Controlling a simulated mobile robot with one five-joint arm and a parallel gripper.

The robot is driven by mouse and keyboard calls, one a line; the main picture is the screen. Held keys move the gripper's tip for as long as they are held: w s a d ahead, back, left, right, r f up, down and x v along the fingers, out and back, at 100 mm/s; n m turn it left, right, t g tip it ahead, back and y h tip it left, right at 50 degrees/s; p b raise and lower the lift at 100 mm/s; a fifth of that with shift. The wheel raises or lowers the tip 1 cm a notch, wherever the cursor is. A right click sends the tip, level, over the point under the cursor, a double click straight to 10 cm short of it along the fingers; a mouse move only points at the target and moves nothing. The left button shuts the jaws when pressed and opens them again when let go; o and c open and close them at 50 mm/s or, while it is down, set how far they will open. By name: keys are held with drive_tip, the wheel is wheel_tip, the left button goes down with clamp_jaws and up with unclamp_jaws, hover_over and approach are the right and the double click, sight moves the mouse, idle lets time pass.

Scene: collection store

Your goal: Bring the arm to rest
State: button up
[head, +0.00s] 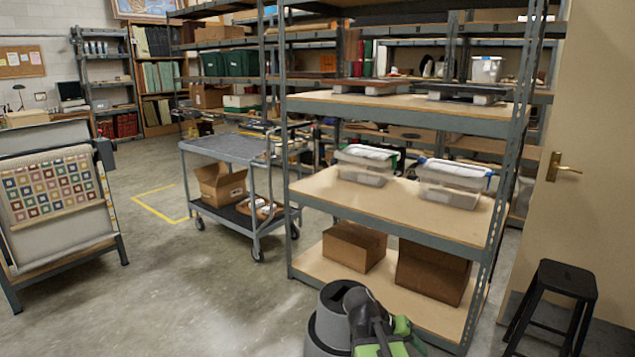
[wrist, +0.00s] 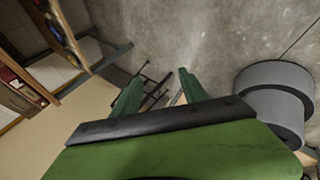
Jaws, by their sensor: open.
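My gripper (wrist: 160,76) shows in the wrist view with its two green fingers spread apart. Nothing is between the fingers, and bare floor and a thin dark frame show beyond them. In the head view my arm, green and black, is folded low at the bottom edge beside my grey column. It is in front of the shelving unit (head: 390,223). The fingertips cannot be made out in the head view.
A grey cart (head: 225,148) with a cardboard box (head: 222,184) stands left of the shelving. A black stool (head: 567,279) and a door (head: 590,120) are at the right. A textile rack (head: 60,255) stands at the left. Concrete floor (head: 190,300) is clear between.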

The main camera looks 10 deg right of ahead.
drive_tip(key=a+f+n+y, duration=0.2)
drive_tip(key=a+f+y, duration=0.15)
drive_tip(key=a, duration=0.65)
drive_tip(key=a+f+n+y, duration=0.25)
drive_tip(key=a+y, duration=0.25)
drive_tip(key=a, duration=0.4)
wheel_tip(320, 180, up, 19)
drive_tip(key=p, duration=1.8)
drive_tip(key=shift+s+d+r+t+h, duration=0.15)
drive_tip(key=shift+s+r+t+h, duration=0.05)
drive_tip(key=shift+s+t+h, duration=0.15)
